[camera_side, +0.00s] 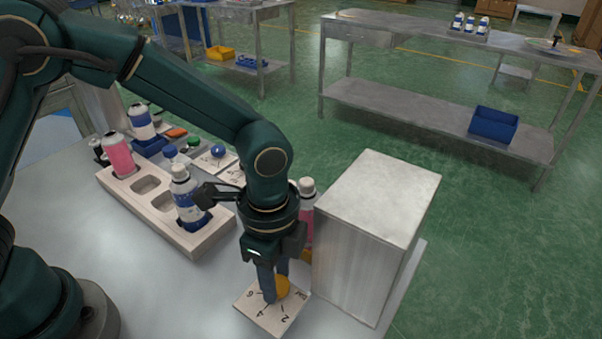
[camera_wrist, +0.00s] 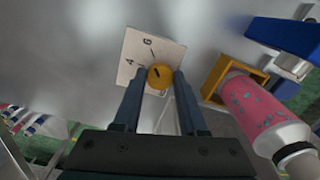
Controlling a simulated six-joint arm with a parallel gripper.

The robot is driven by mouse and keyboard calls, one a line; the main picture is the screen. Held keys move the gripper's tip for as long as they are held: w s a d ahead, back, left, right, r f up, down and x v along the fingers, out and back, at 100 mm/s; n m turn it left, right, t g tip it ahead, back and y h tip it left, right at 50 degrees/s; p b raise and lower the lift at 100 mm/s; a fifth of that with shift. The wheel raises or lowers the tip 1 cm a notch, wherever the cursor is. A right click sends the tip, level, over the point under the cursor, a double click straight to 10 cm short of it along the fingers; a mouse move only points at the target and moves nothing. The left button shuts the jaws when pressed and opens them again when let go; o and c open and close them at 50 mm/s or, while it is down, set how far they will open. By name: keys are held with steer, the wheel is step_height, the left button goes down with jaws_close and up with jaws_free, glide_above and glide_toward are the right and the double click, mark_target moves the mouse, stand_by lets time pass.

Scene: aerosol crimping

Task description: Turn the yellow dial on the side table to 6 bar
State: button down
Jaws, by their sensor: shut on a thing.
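The yellow dial (camera_side: 283,287) sits on a pale square plate (camera_side: 262,317) marked with 2, 4 and 6, at the front of the table. In the wrist view the dial (camera_wrist: 160,78) has a short dark mark on top; which number it points at is hard to tell. The 4 and 6 show on the plate (camera_wrist: 138,48) there. My gripper (camera_side: 271,278) points down over the plate, its two dark fingers closed on opposite sides of the dial. In the side view the fingers hide part of the dial.
A large grey metal box (camera_side: 360,240) stands close right of my gripper. A pink can (camera_wrist: 262,108) in a yellow holder (camera_wrist: 219,75) stands behind it, near a blue part (camera_wrist: 285,36). A rack (camera_side: 206,240) with bottles lies to the left. Table room in front-left is clear.

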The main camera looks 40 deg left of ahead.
mark_target(277, 282)
stand_by(0.3)
steer(key=shift+c, duration=2.3)
jaws_free()
steer(key=shift+r, duration=0.1)
steer(key=shift+r, duration=2.55)
